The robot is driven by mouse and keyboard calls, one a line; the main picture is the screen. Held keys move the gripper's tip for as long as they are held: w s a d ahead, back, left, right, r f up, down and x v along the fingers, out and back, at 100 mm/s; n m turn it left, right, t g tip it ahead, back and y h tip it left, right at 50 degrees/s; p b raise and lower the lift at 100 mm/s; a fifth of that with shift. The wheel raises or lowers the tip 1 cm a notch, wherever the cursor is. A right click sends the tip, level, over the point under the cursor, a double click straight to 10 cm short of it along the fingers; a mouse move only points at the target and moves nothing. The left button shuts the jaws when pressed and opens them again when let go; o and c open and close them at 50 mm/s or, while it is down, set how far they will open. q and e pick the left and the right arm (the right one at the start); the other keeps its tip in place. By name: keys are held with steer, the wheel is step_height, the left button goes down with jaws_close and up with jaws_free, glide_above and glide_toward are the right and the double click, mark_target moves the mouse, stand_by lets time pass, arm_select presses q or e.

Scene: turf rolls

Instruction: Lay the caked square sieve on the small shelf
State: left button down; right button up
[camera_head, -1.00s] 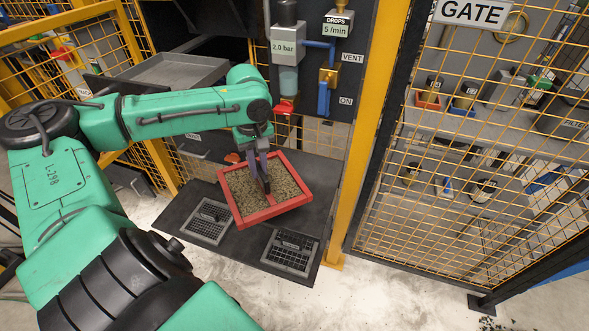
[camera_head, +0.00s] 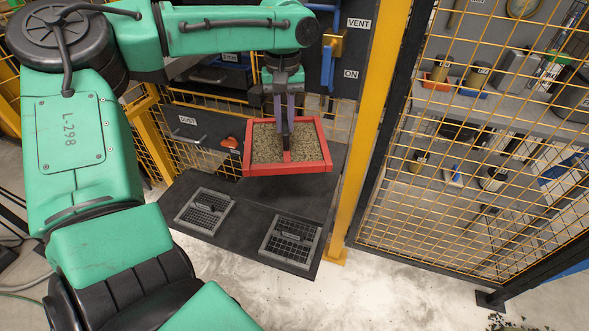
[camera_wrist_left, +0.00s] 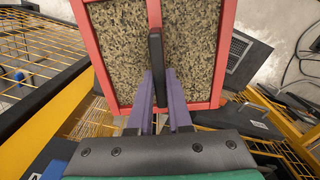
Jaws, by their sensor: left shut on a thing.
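The square sieve (camera_head: 288,169) has a red frame with a red bar across its middle and is filled with a speckled brown-grey cake. My left gripper (camera_head: 286,138) points down with its purple fingers shut on the dark upright grip at the sieve's middle. The sieve hangs roughly level above the rear of a dark flat platform (camera_head: 250,225), apart from it. In the left wrist view the sieve (camera_wrist_left: 222,60) fills the upper middle, with the gripper (camera_wrist_left: 157,78) on the dark grip. I cannot tell which surface is the small shelf. My right gripper is out of view.
Two grey square grates, a left one (camera_head: 204,211) and a right one (camera_head: 291,240), lie on the platform. A yellow post (camera_head: 372,130) and mesh fence stand close on the right. A dark panel with a blue valve (camera_head: 327,68) is behind the sieve.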

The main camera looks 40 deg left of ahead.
arm_select(q)
steer(key=f, duration=0.6)
steer(key=d+f, duration=0.1)
steer(key=f, duration=0.3)
steer(key=shift+w+f, duration=0.1)
steer(key=shift+w, duration=0.15)
steer(key=c, duration=0.8)
jaws_free()
steer(key=shift+c, duration=0.2)
steer(key=shift+s, duration=0.1)
step_height(320, 180, up, 12)
steer(key=shift+r+p, duration=0.1)
steer(key=shift+p, duration=0.2)
